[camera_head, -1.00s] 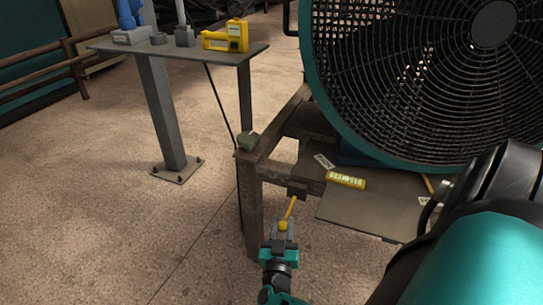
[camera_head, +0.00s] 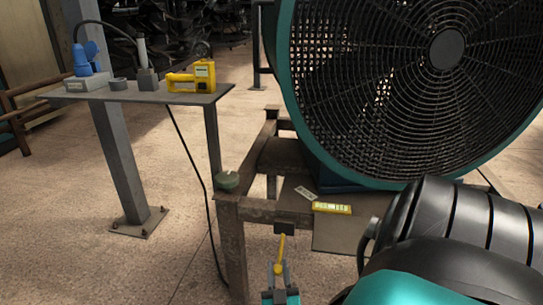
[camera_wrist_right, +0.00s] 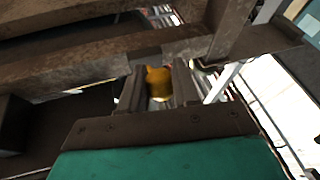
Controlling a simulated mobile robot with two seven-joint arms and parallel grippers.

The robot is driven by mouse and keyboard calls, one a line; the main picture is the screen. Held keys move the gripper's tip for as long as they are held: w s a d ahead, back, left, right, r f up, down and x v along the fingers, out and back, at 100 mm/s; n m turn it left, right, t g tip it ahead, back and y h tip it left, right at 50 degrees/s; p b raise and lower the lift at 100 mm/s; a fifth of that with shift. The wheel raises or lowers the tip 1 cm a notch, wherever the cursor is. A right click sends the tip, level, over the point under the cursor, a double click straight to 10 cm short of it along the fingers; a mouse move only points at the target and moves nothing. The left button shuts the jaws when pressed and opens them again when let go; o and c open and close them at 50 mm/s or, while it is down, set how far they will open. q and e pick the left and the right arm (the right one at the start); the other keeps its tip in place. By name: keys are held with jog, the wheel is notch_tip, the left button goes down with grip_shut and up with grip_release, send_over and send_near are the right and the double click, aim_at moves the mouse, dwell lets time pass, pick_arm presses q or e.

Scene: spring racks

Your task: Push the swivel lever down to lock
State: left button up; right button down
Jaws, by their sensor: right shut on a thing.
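The yellow swivel lever (camera_head: 282,247) hangs from a dark block (camera_head: 284,229) on the front rail of the rusty metal stand. It points down, with its knob at the lower end. My right gripper (camera_head: 279,271) is shut on the knob, below the rail. In the right wrist view the yellow knob (camera_wrist_right: 158,84) sits between the two grey fingers (camera_wrist_right: 158,93). The rest of the lever is hidden there. My left gripper is not in view.
A large teal-rimmed fan (camera_head: 420,80) stands on the rusty stand (camera_head: 232,240). A yellow level (camera_head: 332,208) lies on the stand's shelf. A grey table (camera_head: 140,95) at the left holds a yellow tool (camera_head: 192,80) and a blue device (camera_head: 86,62). A black cable hangs from it.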

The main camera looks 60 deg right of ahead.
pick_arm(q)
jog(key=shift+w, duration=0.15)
pick_arm(e)
jog(key=shift+w+d, duration=0.15)
jog(key=shift+w, duration=0.05)
jog(key=c, duration=1.2)
grip_release()
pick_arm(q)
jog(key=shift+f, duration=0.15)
pick_arm(e)
jog(key=o, duration=0.4)
jog(key=shift+c, duration=0.2)
notch_tip(320, 180, up, 4)
jog(key=p, duration=0.3)
jog(key=shift+s+f, duration=0.1)
notch_tip(320, 180, up, 8)
jog(key=p, duration=0.7)
notch_tip(320, 180, up, 8)
jog(key=p, duration=0.4)
send_over(278, 266)
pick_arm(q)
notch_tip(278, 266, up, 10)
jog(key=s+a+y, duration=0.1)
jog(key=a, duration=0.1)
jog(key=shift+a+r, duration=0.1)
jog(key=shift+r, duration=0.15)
